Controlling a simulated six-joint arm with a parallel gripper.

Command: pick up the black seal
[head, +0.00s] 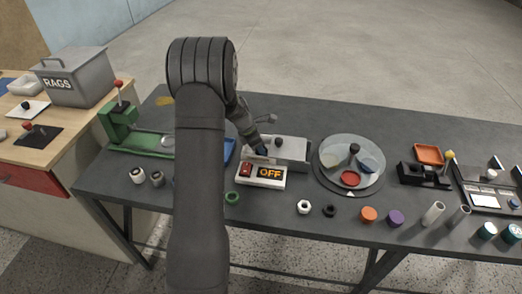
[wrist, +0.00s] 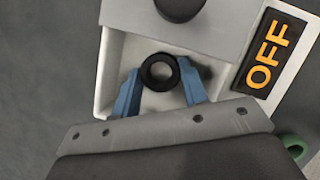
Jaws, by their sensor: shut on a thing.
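The black seal (wrist: 160,73) is a small black ring. In the wrist view it lies in a white, shallow open compartment (wrist: 106,75) of a box with a grey top. My gripper (wrist: 160,83) reaches into this compartment. Its two blue fingers stand on either side of the seal, shut on it. In the head view my gripper (head: 262,150) is down at the grey-topped box (head: 290,149), behind the OFF sign. The seal is hidden there by my gripper.
A white box with a lit OFF sign (head: 268,173) stands just in front. A black knob (wrist: 180,6) sits on the grey top. A round grey turntable (head: 335,183) with several pieces is to the right. Green, white and black nuts lie along the front of the table.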

